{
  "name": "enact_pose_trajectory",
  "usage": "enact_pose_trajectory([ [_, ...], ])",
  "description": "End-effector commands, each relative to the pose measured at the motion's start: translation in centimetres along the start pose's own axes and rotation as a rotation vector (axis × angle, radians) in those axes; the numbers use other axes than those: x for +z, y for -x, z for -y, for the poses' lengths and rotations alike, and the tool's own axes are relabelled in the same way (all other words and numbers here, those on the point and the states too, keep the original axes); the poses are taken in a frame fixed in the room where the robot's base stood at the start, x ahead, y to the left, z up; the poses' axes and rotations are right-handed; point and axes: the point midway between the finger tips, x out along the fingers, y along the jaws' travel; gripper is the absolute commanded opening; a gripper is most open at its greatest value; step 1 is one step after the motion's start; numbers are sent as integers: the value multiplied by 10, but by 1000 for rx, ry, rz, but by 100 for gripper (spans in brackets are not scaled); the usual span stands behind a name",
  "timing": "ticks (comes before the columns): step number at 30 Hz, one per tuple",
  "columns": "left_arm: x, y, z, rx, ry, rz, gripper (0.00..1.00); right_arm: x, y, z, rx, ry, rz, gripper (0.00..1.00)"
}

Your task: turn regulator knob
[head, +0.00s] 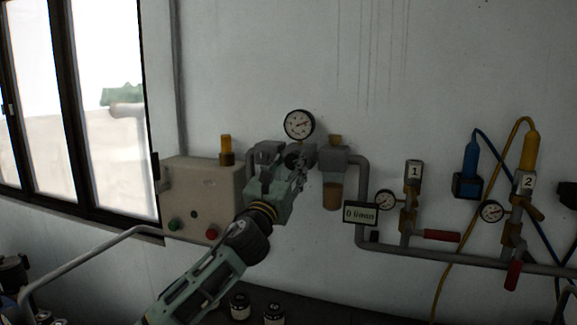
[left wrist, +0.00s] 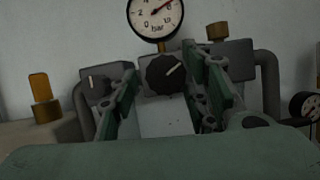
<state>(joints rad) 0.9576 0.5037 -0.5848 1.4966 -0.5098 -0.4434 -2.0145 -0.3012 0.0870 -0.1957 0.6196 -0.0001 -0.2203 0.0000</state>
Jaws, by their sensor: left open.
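The regulator knob (left wrist: 165,74) is dark and round with a pale pointer line slanting up to the right. It sits below the round bar gauge (left wrist: 156,15), which also shows in the head view (head: 299,125). My left gripper (head: 287,168) is open in front of the regulator and hides most of it in the head view. In the left wrist view its two fingers (left wrist: 162,68) appear on either side of the knob; I cannot tell whether they touch it. My right gripper is not in view.
A filter bowl (head: 332,195) hangs to the right, above a display reading 0 l/min (head: 361,214). A control box (head: 200,180) with green and red buttons is left. Valves with red handles (head: 441,236) are farther right.

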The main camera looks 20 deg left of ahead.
Motion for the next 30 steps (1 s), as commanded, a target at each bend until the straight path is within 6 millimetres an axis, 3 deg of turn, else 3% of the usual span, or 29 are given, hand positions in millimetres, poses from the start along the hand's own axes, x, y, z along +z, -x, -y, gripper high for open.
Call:
enact_pose_trajectory([
  [2,0,0,0,0,0,0,42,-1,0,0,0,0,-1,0],
  [15,0,0,-1,2,0,1,4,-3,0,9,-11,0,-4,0],
  [30,0,0,0,61,138,0,4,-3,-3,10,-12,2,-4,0],
])
